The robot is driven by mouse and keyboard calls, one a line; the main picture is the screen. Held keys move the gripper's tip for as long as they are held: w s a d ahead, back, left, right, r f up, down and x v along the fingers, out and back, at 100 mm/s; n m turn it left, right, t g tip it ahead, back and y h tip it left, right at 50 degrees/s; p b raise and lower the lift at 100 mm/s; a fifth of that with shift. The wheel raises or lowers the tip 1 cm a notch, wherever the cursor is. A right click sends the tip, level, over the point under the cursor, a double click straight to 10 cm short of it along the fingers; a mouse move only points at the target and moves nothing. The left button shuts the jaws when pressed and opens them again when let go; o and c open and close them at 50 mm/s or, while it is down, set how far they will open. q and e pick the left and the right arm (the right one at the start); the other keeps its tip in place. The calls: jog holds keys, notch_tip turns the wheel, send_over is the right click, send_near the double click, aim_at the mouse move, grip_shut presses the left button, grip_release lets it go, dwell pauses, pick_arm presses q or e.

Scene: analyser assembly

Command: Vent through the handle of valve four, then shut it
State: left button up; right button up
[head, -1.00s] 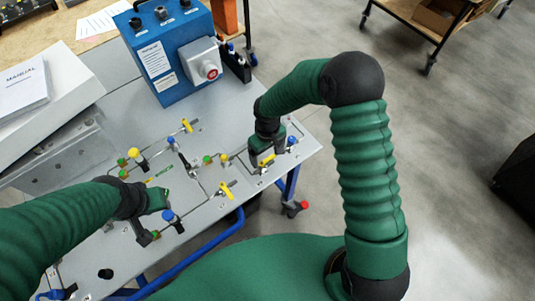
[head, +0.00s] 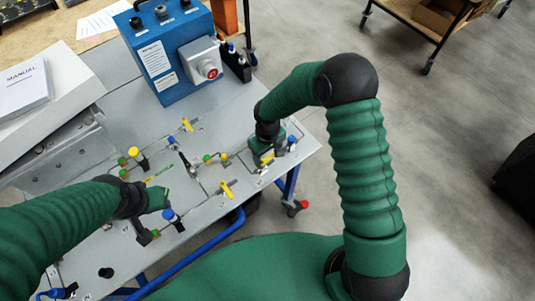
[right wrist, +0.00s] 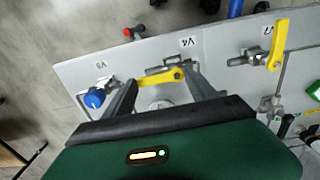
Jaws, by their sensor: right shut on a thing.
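Valve four's yellow handle (right wrist: 163,77) lies crosswise between the fingers of my right gripper (right wrist: 160,88) in the right wrist view, beside the label V4 (right wrist: 196,41). The gripper is shut on this handle. In the head view my right gripper (head: 264,156) is low over the panel's right end, and a bit of the yellow handle (head: 267,160) shows under it. My left gripper (head: 158,222) is over the panel's left part near a blue knob (head: 168,214). Its fingers are too small and dark to tell open from shut.
A yellow-handled valve (right wrist: 278,45) and a blue-knobbed valve (right wrist: 95,98) flank valve four. Several other valves and thin pipes cover the panel (head: 215,125). A blue box (head: 165,60) with a red button stands behind. A white box with a manual (head: 25,85) lies at left.

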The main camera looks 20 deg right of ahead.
jog(key=shift+m, duration=0.3)
jog(key=m, duration=0.1)
jog(key=s+m, duration=0.1)
jog(key=m, duration=0.1)
jog(key=shift+m+b, duration=0.3)
jog(key=shift+b, duration=0.05)
jog(key=m, duration=0.2)
jog(key=s+m, duration=0.1)
jog(key=m, duration=0.1)
jog(key=shift+r+m, duration=0.1)
jog(key=shift+m, duration=0.2)
jog(key=m, duration=0.3)
jog(key=m+p, duration=0.1)
jog(key=shift+s+a+m, duration=0.3)
jog(key=shift+s+a, duration=0.05)
jog(key=shift+s+a+m+p, duration=0.15)
jog(key=shift+m+p, duration=0.35)
jog(key=shift+m, duration=0.65)
jog(key=shift+s+a+m+p, duration=0.1)
jog(key=shift+a+m+p, duration=0.25)
jog(key=shift+m, duration=0.8)
jog(key=o, duration=1.4)
jog(key=shift+c, duration=0.2)
